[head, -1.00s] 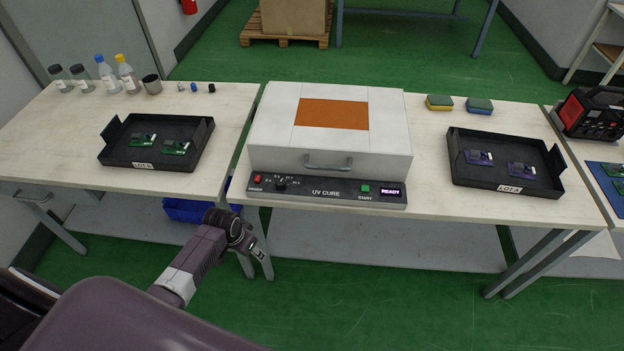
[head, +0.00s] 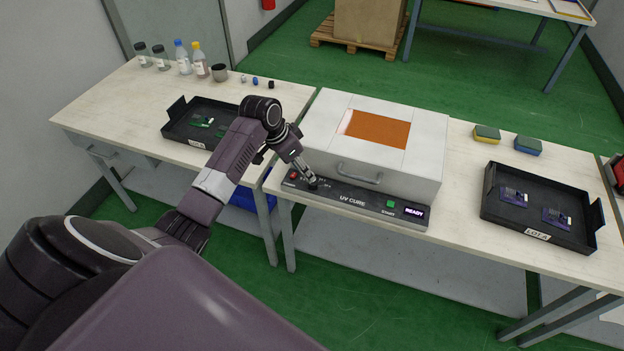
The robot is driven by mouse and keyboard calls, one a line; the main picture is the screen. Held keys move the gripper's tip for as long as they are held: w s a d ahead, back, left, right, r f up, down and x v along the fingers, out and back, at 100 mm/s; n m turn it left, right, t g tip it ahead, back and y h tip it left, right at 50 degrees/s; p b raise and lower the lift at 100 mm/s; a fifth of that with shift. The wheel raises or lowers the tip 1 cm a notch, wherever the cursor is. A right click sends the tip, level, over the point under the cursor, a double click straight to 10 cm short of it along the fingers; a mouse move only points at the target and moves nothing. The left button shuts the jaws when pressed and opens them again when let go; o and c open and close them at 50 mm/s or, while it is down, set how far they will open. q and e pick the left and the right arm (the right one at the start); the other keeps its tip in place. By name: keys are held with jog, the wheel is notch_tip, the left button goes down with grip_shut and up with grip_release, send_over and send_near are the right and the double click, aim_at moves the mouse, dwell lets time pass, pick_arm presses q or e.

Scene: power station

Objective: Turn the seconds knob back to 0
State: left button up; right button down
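The UV cure box (head: 425,165) is a white unit with an orange window, standing on the table with its lid down. Its dark front panel (head: 352,201) carries a red switch, a green START button (head: 390,204) and a display (head: 414,212) reading READY. The small black seconds knob (head: 313,184) is at the panel's left part, mostly covered by my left gripper. My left gripper (head: 311,181) points down with its fingertips at the knob. Whether the fingers are closed on it is too small to tell, and the knob's setting is hidden. My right gripper is out of view.
A black tray (head: 175,133) with green boards is on the left table, partly behind my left arm. Another black tray (head: 494,218) with purple boards is on the right. Bottles and two sponges (head: 528,146) stand farther back.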

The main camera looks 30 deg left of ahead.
aim_at(313, 182)
pick_arm(q)
jog(key=x, duration=0.7)
jog(key=shift+d+f+p, duration=0.15)
jog(key=shift+f+p, duration=0.05)
jog(key=shift+p, duration=0.1)
grip_shut()
